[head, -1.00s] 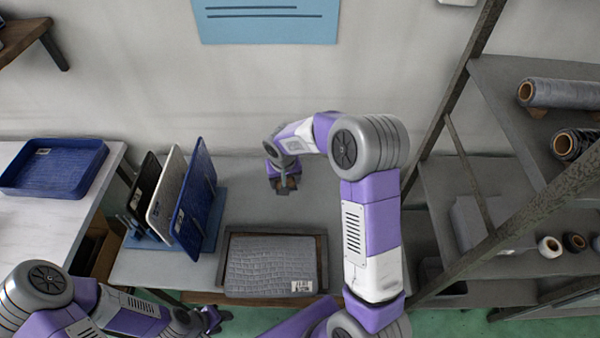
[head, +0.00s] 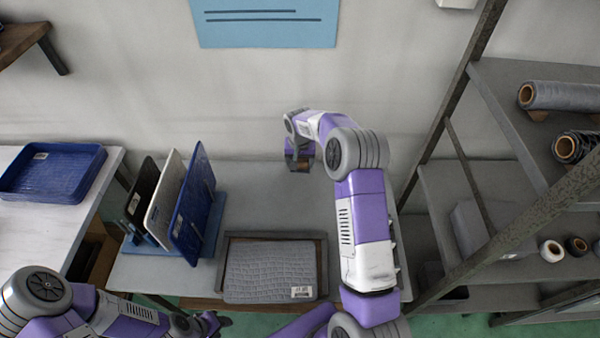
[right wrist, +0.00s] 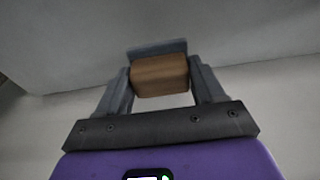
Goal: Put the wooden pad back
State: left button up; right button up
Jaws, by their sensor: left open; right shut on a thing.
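The wooden pad (right wrist: 160,76) is a small brown block held between the two fingers of my right gripper in the right wrist view. In the head view my right gripper (head: 299,167) is near the back of the grey table, and a bit of the brown pad (head: 303,168) shows at its fingers. The pad appears to be above the table; its exact height is hard to tell. My left gripper (head: 214,323) is open and empty, low at the front edge of the table.
A dark-framed tray (head: 322,262) holding a grey textured panel (head: 268,270) is at the table's front. A blue rack (head: 150,243) with upright black, white and blue panels stands left of it. A blue tray (head: 50,172) lies on the left table. Shelving (head: 480,200) stands at right.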

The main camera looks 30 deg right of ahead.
aim_at(300, 169)
notch_tip(300, 169, down, 5)
jog(key=shift+b, duration=0.5)
jog(key=shift+f, duration=0.2)
jog(key=o, duration=1)
jog(key=shift+r, duration=0.15)
jog(key=shift+r, duration=0.35)
notch_tip(300, 169, up, 11)
jog(key=s+a+p, duration=0.1)
jog(key=p, duration=0.1)
jog(key=shift+s+r, duration=0.15)
jog(key=shift+s, duration=0.15)
